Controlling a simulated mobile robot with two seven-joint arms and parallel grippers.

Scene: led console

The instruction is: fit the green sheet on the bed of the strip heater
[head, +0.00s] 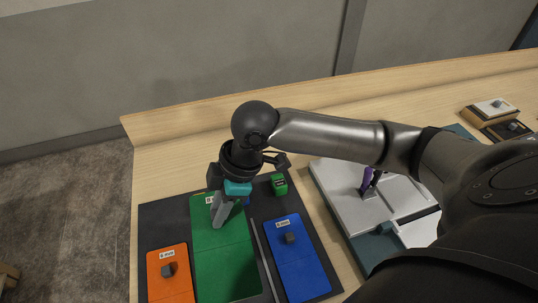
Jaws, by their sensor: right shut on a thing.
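The green sheet (225,262) lies flat on a dark mat between an orange sheet and a blue sheet, a pale label near its far end. My right gripper (221,215) points down over the far part of the sheet and is shut on it; the fingers hide the exact grip point. The sheet looks level with its neighbours, and I cannot tell if it is raised. A silver, flat-topped device (335,188) on a teal base, seemingly the strip heater, stands to the right, partly hidden by my right arm. My left gripper is out of view.
The orange sheet (170,284) and blue sheet (297,265) each carry a dark knob. A small green labelled block (279,184) stands at the mat's (158,222) far right. A purple part (367,180) stands on the silver device. Small boxes (492,110) sit far right.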

